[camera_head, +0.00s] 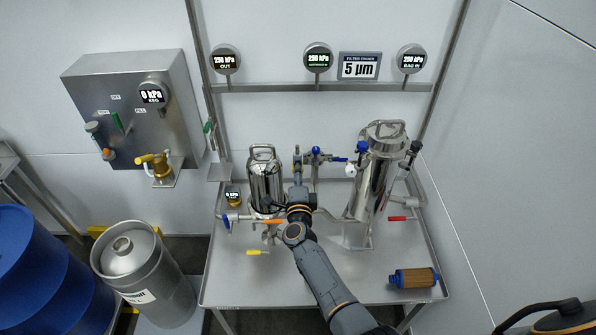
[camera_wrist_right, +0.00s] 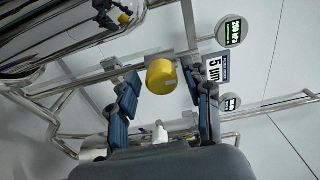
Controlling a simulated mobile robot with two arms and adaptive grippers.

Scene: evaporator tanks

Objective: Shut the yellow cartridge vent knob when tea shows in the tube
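The yellow knob (camera_wrist_right: 161,77) sits between the two fingers of my right gripper (camera_wrist_right: 163,85) in the right wrist view. A gap shows on each side of it, so the fingers are open around it and do not appear to touch it. In the head view my right gripper (camera_head: 298,178) is beside the smaller steel housing (camera_head: 264,185), on its right; I cannot make out the knob there behind the gripper. A small white fitting (camera_wrist_right: 160,133) shows below the knob. I cannot tell whether tea shows in any tube.
A taller steel housing (camera_head: 376,185) stands at right on the steel table (camera_head: 290,284). A brown filter with blue ends (camera_head: 414,278) lies at front right. Blue, orange and red valve handles crowd the pipes. Three gauges above read about 250 hPa. A keg (camera_head: 150,275) stands left.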

